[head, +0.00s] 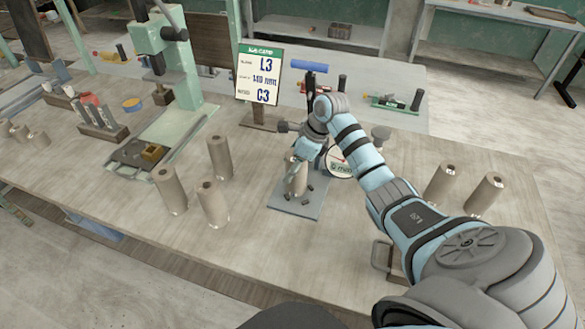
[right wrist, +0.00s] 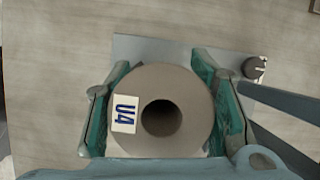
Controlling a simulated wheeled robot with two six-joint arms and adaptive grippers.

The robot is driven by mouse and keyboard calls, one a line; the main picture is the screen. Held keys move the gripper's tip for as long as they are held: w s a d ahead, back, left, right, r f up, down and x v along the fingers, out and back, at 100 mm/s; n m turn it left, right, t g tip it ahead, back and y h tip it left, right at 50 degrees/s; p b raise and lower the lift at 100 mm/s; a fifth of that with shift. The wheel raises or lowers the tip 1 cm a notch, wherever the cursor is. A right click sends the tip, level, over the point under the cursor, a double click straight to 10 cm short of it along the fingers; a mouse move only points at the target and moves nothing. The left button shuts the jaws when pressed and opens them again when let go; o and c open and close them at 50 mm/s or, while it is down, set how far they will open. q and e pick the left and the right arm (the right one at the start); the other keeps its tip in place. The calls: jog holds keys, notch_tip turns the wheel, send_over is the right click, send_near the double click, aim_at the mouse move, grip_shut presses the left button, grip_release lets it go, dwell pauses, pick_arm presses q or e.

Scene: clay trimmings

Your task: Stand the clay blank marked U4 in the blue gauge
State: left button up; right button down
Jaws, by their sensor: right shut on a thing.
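The clay blank marked U4 (right wrist: 163,140) is a grey-brown cylinder with a round hole in its top face and a white U4 label (right wrist: 124,114). My right gripper (right wrist: 165,112) is shut on it, one green-padded finger on each side. In the head view the blank (head: 296,183) looks upright over the blue-grey base plate of the gauge (head: 283,201), among small dark pegs. I cannot tell whether its bottom touches the plate. The gauge's round dial (head: 341,162) is partly hidden behind my right gripper (head: 297,168). My left gripper is not in view.
Several similar blanks stand on the bench: a group left of the gauge (head: 213,204) and a pair at right (head: 486,194). A green press (head: 175,65) is at left. Bench in front of the gauge is clear.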

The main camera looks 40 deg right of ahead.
jog(key=shift+s+a+f, duration=0.1)
jog(key=shift+s+f, duration=0.25)
jog(key=shift+s, duration=0.05)
jog(key=shift+s+r, duration=0.1)
jog(key=shift+s, duration=0.25)
jog(key=c, duration=1.1)
grip_release()
jog(key=o, duration=0.3)
jog(key=shift+o, duration=0.2)
jog(key=shift+w+d+f, duration=0.2)
jog(key=shift+w, duration=0.1)
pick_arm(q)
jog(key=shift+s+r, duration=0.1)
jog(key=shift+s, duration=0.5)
pick_arm(e)
jog(key=v, duration=1.2)
jog(key=shift+r, duration=0.15)
